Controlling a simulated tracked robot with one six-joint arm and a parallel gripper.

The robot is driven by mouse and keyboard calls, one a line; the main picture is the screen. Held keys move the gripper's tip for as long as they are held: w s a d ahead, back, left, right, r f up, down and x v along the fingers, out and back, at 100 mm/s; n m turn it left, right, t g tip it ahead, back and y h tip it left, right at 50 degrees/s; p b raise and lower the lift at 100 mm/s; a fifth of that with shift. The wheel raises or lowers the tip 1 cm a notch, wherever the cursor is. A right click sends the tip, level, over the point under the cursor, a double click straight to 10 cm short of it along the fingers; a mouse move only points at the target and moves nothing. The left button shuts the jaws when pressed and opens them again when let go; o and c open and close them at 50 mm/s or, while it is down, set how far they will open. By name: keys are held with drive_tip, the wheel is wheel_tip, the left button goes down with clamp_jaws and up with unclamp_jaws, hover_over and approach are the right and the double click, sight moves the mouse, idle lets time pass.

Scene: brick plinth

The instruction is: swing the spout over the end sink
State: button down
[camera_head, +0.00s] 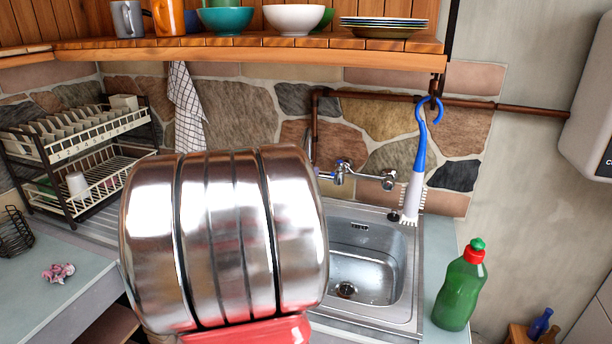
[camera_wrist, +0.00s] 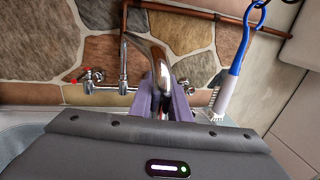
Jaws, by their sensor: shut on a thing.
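The chrome spout (camera_wrist: 158,66) rises between the two purple-grey fingers of my gripper (camera_wrist: 163,102) in the wrist view. My gripper is shut on it. The wall tap (camera_head: 352,174) sits above the steel sink's back edge, and its handle end also shows at left in the wrist view (camera_wrist: 92,76). The sink basin (camera_head: 375,270) is empty, with a dark drain at its bottom. In the head view my large metal arm link covers the gripper and whatever lies left of this basin, so I cannot tell the spout's direction over the sink there.
A blue and white brush (camera_head: 415,175) hangs right of the tap. A green bottle (camera_head: 459,290) stands on the counter right of the sink. A dish rack (camera_head: 75,150) is at left. A wooden shelf (camera_head: 250,50) with crockery runs above. A copper pipe (camera_head: 400,97) crosses the stone wall.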

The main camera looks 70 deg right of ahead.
drive_tip(key=shift+r, duration=0.2)
idle(0.4)
drive_tip(key=c, duration=1.7)
unclamp_jaws()
drive_tip(key=shift+f, duration=0.15)
drive_tip(key=shift+o, duration=0.2)
drive_tip(key=v, duration=1.3)
drive_tip(key=shift+a, duration=0.35)
drive_tip(key=shift+c, duration=0.4)
